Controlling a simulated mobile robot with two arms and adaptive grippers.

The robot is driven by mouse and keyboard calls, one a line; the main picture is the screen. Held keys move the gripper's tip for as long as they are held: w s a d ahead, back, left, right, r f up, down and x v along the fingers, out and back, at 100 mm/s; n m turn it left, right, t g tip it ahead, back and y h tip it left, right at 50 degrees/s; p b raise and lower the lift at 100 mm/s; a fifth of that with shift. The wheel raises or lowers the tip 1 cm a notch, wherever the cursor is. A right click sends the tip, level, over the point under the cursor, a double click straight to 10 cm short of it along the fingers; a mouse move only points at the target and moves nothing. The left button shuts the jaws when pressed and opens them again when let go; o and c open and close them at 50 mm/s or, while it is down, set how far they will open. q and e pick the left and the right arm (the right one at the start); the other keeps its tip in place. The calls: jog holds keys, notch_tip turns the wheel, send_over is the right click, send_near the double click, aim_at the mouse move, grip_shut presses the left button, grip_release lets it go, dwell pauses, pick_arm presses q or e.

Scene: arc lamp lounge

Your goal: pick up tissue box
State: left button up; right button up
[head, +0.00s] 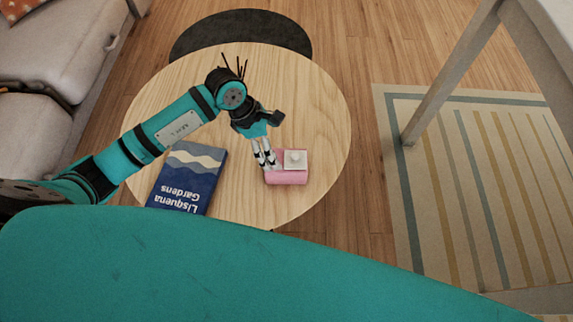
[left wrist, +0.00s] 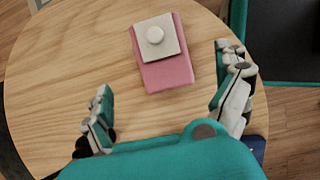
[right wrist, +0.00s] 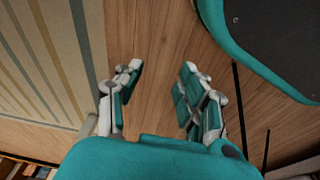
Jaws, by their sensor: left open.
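The tissue box (head: 286,178) is pink with a pale square top and a small white knob. It rests on the round wooden table, and the left wrist view shows it too (left wrist: 168,73). My left gripper (head: 265,160) is at the box's left side in the head view and hides part of it. In the left wrist view its fingers (left wrist: 168,78) are wide apart, and the box shows beyond and between them, not gripped. My right gripper (right wrist: 160,70) is open and empty above the wooden floor, outside the head view.
A blue book (head: 188,180) lies on the round table (head: 310,100), left of the box. A dark round surface (head: 240,32) is behind the table. A grey sofa (head: 55,60) stands at left, and a white table (head: 545,30) with a striped rug (head: 470,180) is at right.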

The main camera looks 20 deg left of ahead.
aim_at(286, 159)
pick_arm(q)
jog(key=b+x, duration=0.1)
jog(key=x, duration=0.7)
jog(key=shift+d+f, duration=0.25)
jog(key=shift+f, duration=0.1)
pick_arm(e)
jog(key=r, duration=0.1)
jog(key=w+r, duration=0.1)
jog(key=r, duration=0.2)
jog(key=shift+w+a, duration=0.1)
jog(key=shift+w, duration=0.3)
pick_arm(q)
jog(key=shift+c, duration=0.4)
jog(key=c, duration=1.1)
jog(key=shift+r, duration=0.1)
jog(key=shift+c, duration=1)
pick_arm(e)
jog(key=shift+f, duration=0.1)
